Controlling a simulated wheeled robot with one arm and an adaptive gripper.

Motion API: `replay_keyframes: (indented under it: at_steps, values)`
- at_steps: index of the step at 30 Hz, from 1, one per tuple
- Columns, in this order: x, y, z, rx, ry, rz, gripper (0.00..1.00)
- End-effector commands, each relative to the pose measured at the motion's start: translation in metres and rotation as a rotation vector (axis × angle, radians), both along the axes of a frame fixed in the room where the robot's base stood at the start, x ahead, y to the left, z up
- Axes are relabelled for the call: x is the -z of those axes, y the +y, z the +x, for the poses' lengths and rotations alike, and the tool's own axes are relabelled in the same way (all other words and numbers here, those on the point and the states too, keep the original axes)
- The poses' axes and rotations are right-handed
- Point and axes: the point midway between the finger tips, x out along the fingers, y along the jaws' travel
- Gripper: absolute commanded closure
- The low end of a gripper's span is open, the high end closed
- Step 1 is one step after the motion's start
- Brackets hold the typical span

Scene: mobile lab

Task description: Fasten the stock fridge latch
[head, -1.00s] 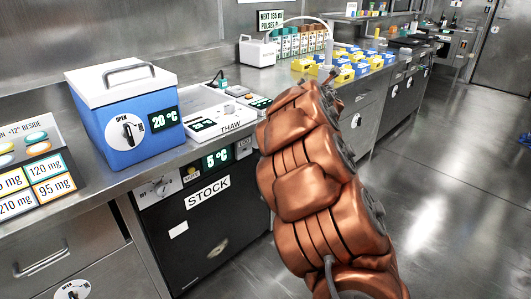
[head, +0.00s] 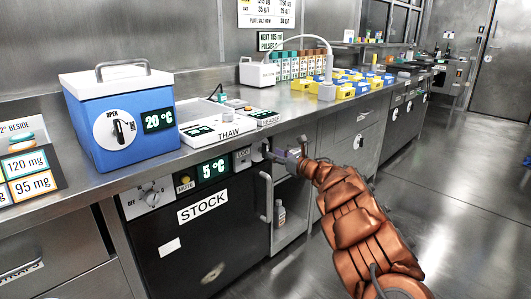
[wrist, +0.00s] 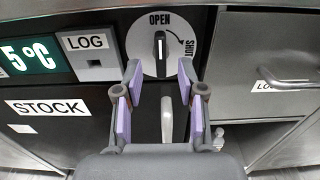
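The stock fridge (head: 215,240) has a black front with a STOCK label and a 5 °C display. Its latch is a round dial with a dark upright knob (wrist: 160,46), seen in the wrist view at top centre. OPEN is printed above the knob and SHUT to its right, with a curved arrow; the knob points to OPEN. My gripper (wrist: 160,80) is open and empty, its two purple-padded fingers spread just below and either side of the knob. In the head view my gripper (head: 286,156) is at the fridge's upper right and partly hides the dial.
A pale vertical handle (head: 267,196) is below the latch. A bottle (head: 281,215) stands in an open space to its right. A blue cooler (head: 125,125) with its own OPEN dial and a thaw unit (head: 222,126) sit on the counter above. Floor at right is clear.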

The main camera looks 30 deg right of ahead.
Motion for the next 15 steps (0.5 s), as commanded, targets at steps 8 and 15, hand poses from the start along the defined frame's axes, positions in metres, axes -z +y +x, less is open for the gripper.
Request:
replay_keyframes:
  at_steps: [8, 15]
  values:
    - [0.002, 0.006, 0.026, 0.0, 0.001, 0.003, 0.6]
    - [0.001, 0.012, 0.045, 0.0, 0.002, 0.003, 0.6]
